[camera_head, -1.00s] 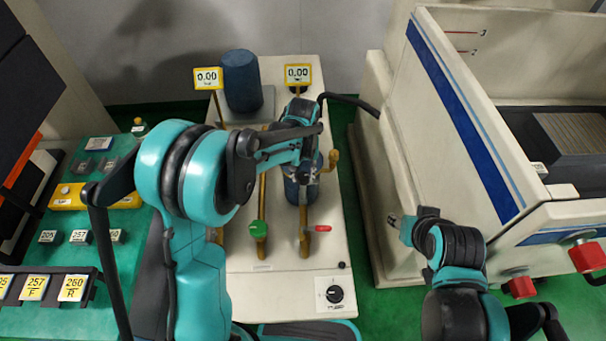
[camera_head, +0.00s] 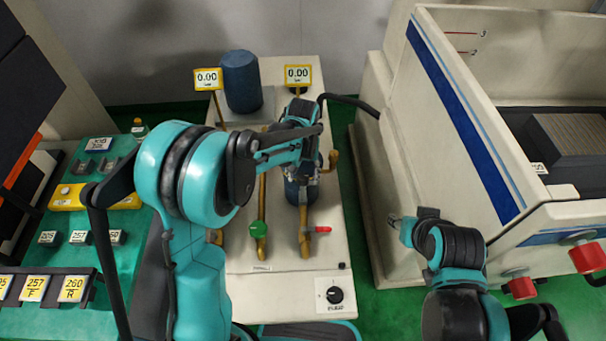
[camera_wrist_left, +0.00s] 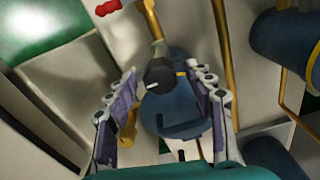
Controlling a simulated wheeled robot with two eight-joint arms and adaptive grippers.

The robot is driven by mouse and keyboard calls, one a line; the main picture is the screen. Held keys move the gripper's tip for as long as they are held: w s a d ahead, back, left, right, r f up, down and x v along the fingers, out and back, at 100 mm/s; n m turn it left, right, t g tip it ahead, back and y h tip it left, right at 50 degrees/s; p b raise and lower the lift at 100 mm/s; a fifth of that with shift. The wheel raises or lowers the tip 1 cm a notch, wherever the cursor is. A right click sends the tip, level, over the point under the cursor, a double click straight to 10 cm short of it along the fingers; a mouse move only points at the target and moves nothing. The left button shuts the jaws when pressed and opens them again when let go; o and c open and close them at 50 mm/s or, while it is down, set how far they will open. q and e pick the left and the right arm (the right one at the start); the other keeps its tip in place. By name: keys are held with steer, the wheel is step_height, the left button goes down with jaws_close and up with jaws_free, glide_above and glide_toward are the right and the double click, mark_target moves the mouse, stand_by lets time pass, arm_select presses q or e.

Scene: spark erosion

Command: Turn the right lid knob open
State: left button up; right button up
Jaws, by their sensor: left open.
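The right lid knob (camera_wrist_left: 158,75) is black with a white mark. In the left wrist view it sits on top of the right blue canister (camera_wrist_left: 185,105). My left gripper (camera_wrist_left: 165,110) is open, with one finger on each side of the knob and a gap to each. In the head view, my left gripper (camera_head: 300,168) is over the right canister (camera_head: 298,192), and my wrist hides the knob. My right gripper (camera_head: 397,219) is by the white machine's side, away from the canister; its jaws do not show clearly.
A left blue canister (camera_head: 241,80) stands at the back left of the white cabinet (camera_head: 285,283). Brass pipes carry a green lever (camera_head: 257,229) and a red lever (camera_head: 324,229). A brass fitting (camera_head: 333,160) is right of the canister. A large white machine (camera_head: 400,120) stands at right.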

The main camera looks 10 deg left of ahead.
mark_target(303, 176)
arm_select(q)
step_height(303, 176, up, 12)
stand_by(0.5)
stand_by(0.3)
steer(key=s+a+f+t+b, duration=0.2)
steer(key=s+a+t, duration=0.1)
steer(key=s, duration=0.6)
steer(key=s+a+f+t+b, duration=0.2)
steer(key=s+a, duration=0.4)
steer(key=s, duration=0.3)
steer(key=shift+s+a+t+b, duration=0.3)
steer(key=shift+t+b, duration=0.25)
steer(key=shift+t, duration=0.55)
steer(key=shift+c, duration=0.3)
